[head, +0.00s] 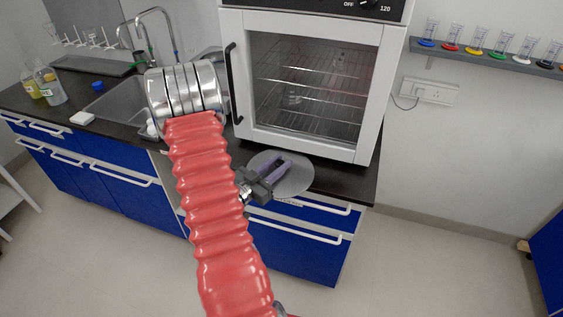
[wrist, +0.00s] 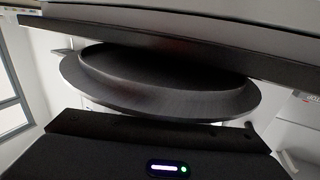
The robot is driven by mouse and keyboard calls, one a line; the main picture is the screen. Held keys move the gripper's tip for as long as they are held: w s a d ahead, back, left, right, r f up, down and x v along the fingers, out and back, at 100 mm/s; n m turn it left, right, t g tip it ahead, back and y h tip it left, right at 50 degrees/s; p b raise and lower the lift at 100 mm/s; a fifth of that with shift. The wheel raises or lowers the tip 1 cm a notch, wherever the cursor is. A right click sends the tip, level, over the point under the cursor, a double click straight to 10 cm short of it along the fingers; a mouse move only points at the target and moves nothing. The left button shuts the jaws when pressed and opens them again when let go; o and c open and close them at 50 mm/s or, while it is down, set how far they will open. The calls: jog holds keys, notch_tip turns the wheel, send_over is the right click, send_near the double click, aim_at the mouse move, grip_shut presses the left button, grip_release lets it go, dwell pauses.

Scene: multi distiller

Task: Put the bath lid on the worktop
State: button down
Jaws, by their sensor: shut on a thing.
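The bath lid, a flat grey disc (head: 293,177), is in front of the oven in the head view. It overlaps the front edge of the dark worktop (head: 340,182) there. My gripper (head: 282,170) is shut on the lid, with its two purple-grey fingers lying across the disc. In the wrist view the lid (wrist: 160,103) shows as a dark disc with a raised round part, close to the dark worktop edge (wrist: 130,38). I cannot tell whether the lid touches the worktop. My fingertips are not clear in the wrist view.
A white oven (head: 305,85) stands on the worktop, leaving only a narrow strip in front. Blue drawers (head: 300,245) are below. A sink (head: 115,100), a tap (head: 160,30) and bottles (head: 48,85) are at the left. A shelf of coloured-base glassware (head: 490,50) is at the right.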

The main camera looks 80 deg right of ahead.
jog(key=shift+s+d, duration=0.2)
jog(key=shift+d, duration=0.15)
jog(key=shift+f, duration=0.1)
jog(key=shift+f, duration=0.1)
jog(key=c, duration=1.5)
grip_release()
jog(key=shift+o, duration=0.2)
jog(key=v, duration=1.2)
